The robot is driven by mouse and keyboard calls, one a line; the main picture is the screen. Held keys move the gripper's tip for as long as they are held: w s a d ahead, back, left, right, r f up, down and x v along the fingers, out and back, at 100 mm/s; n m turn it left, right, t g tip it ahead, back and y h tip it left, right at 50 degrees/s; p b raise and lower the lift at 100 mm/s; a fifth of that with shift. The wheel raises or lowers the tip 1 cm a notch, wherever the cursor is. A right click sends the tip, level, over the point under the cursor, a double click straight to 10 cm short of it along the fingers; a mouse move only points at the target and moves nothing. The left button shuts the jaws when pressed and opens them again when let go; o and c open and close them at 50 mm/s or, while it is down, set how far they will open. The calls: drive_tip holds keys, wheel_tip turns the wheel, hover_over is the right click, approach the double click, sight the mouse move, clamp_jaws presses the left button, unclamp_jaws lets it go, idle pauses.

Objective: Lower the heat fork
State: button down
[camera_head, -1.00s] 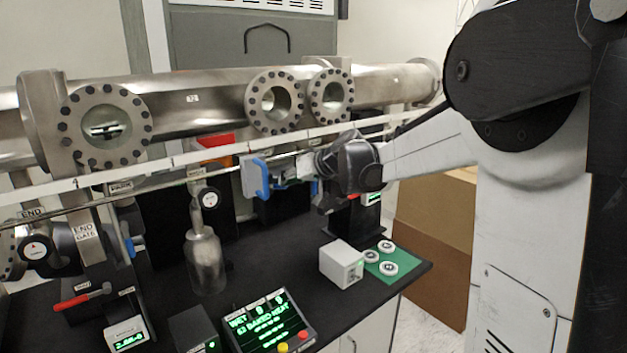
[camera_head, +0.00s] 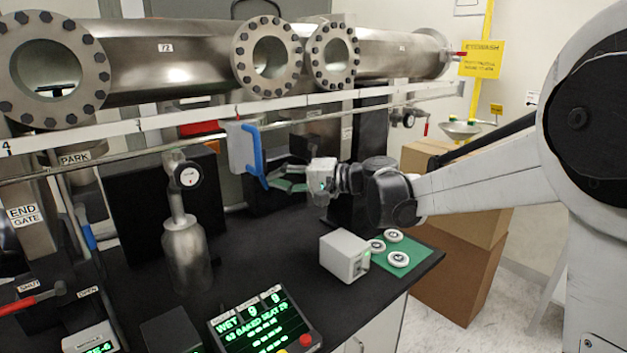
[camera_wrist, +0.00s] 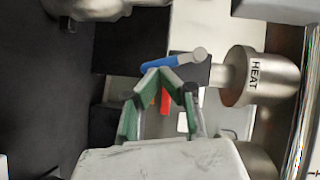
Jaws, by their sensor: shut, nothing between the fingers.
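A steel cylinder labelled HEAT (camera_wrist: 247,77) shows at the right of the wrist view; I cannot make out a separate fork shape. A blue handle (camera_wrist: 148,76) with a pale rounded end lies across the tips of my gripper (camera_wrist: 168,75). In the head view, the blue handle (camera_head: 254,156) stands on a grey block (camera_head: 238,148) below the long rail. My gripper (camera_head: 266,180) has its green-lined fingers shut and empty, with tips beside the handle's lower part. I cannot tell whether they touch it.
The white rail (camera_head: 200,120) and steel tube (camera_head: 165,60) run above my gripper. A steel bottle with gauge (camera_head: 187,255) stands left. A grey box (camera_head: 343,257) and green mat (camera_head: 408,266) with white discs occupy the black bench's right end. The control panel (camera_head: 262,325) is in front.

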drive_tip(key=m+y+b, duration=0.1)
drive_tip(key=s+a+f+m+y+b, duration=0.1)
drive_tip(key=shift+a+f+m, duration=0.1)
drive_tip(key=shift+a+m, duration=0.1)
drive_tip(key=shift+m, duration=0.2)
drive_tip(key=shift+s+a, duration=0.1)
drive_tip(key=shift+s, duration=0.1)
drive_tip(key=shift+s+a+b, duration=0.1)
drive_tip(key=shift+b, duration=0.25)
drive_tip(key=v, duration=1)
drive_tip(key=s+d+f+n+t+h, duration=0.1)
drive_tip(key=s+d+f+h, duration=0.4)
drive_tip(key=s+d, duration=0.3)
drive_tip(key=s+d+f+n+h, duration=0.1)
drive_tip(key=s+d+f+h, duration=0.4)
drive_tip(key=s, duration=0.6)
drive_tip(key=s+d+f+n+t+h, duration=0.1)
drive_tip(key=s+d+f+h, duration=0.4)
drive_tip(key=s+d+h, duration=0.3)
drive_tip(key=s+d, duration=0.1)
drive_tip(key=d, duration=0.1)
drive_tip(key=shift+d+t, duration=0.3)
drive_tip(key=shift+d, duration=0.1)
